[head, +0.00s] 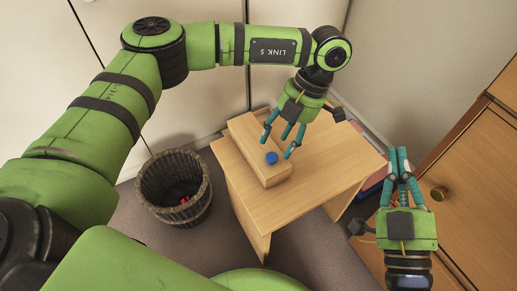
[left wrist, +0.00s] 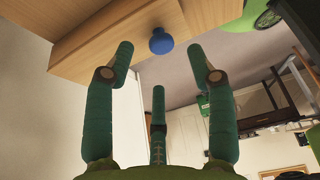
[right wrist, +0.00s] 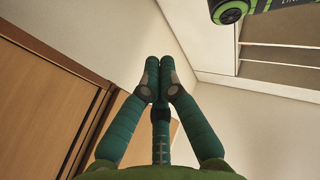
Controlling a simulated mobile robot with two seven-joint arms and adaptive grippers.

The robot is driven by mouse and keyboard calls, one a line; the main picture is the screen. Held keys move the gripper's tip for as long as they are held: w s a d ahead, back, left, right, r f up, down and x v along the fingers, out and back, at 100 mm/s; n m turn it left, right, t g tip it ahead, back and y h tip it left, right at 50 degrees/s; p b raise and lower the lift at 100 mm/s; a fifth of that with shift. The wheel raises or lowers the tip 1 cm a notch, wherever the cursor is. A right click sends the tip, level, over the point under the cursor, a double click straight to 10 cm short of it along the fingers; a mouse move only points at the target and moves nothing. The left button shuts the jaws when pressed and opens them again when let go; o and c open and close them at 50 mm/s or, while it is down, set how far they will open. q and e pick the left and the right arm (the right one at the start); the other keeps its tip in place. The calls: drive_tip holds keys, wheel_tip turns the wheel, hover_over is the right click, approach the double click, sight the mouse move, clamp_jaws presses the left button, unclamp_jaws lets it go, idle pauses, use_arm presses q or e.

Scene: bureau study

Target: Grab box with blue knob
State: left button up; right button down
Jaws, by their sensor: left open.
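A long wooden box (head: 250,150) with a blue knob (head: 271,158) on its side near the front end lies on a small wooden table (head: 330,160). My left gripper (head: 278,143) is open above and beside the box, its fingers pointing down around the knob area. In the left wrist view the blue knob (left wrist: 161,41) shows beyond and between the two outer fingertips, apart from them, on the wooden box face (left wrist: 100,40). My right gripper (head: 399,160) is away from the table at the right, its fingertips together with nothing visible between them, also in the right wrist view (right wrist: 160,75).
A dark woven basket (head: 174,190) with something red inside stands on the floor left of the table. A wooden cabinet (head: 480,180) with a round knob (head: 438,193) is at the right. Books (head: 372,185) show beside the table. The tabletop right of the box is clear.

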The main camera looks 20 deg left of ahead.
sight(272, 156)
use_arm(q)
drive_tip(key=b+x, duration=0.1)
drive_tip(key=x, duration=0.3)
drive_tip(key=shift+s+f, duration=0.1)
drive_tip(key=shift+f, duration=0.05)
drive_tip(key=shift+s+f, duration=0.15)
drive_tip(key=shift+f, duration=0.05)
clamp_jaws()
use_arm(e)
drive_tip(key=s+a+r+n+t+y, duration=0.1)
drive_tip(key=s+r+t+y, duration=0.2)
drive_tip(key=r, duration=0.4)
drive_tip(key=shift+s+n+t+y, duration=0.3)
drive_tip(key=shift+s+t, duration=0.2)
drive_tip(key=shift+s, duration=0.35)
